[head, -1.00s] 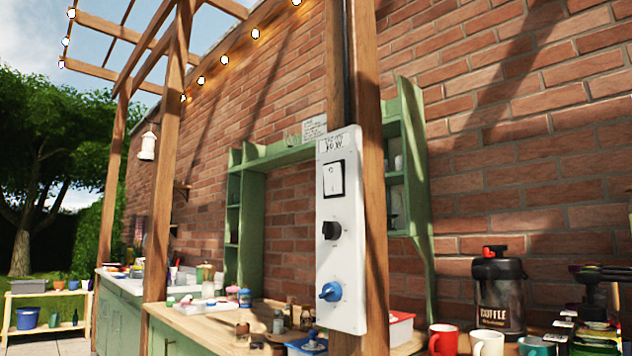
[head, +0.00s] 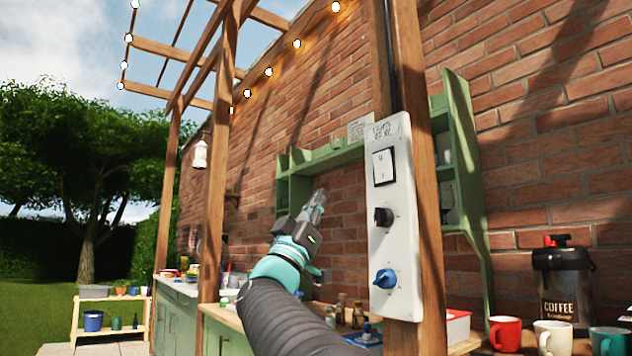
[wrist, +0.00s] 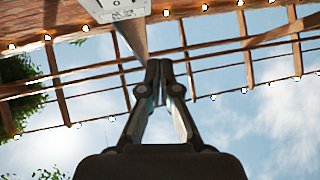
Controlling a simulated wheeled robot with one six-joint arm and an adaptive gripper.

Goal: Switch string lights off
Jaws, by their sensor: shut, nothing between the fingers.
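A white control panel (head: 394,220) is fixed to a wooden post in the head view. It carries a black-framed rocker switch (head: 384,166) at the top, a black knob (head: 383,217) in the middle and a blue knob (head: 385,279) at the bottom. The string lights (head: 297,43) glow along the pergola; they also show in the wrist view (wrist: 167,13). My gripper (head: 320,194) is shut and empty, left of the panel and apart from it, pointing up and right. In the wrist view my gripper (wrist: 159,66) points toward the pergola, and an edge of the panel (wrist: 118,8) shows at the top.
The wooden post (head: 428,215) stands right behind the panel. Below are a counter with jars, a red mug (head: 505,334), a white mug (head: 553,338) and a coffee dispenser (head: 563,285). A green shelf (head: 462,170) is on the brick wall. Open air lies left of the panel.

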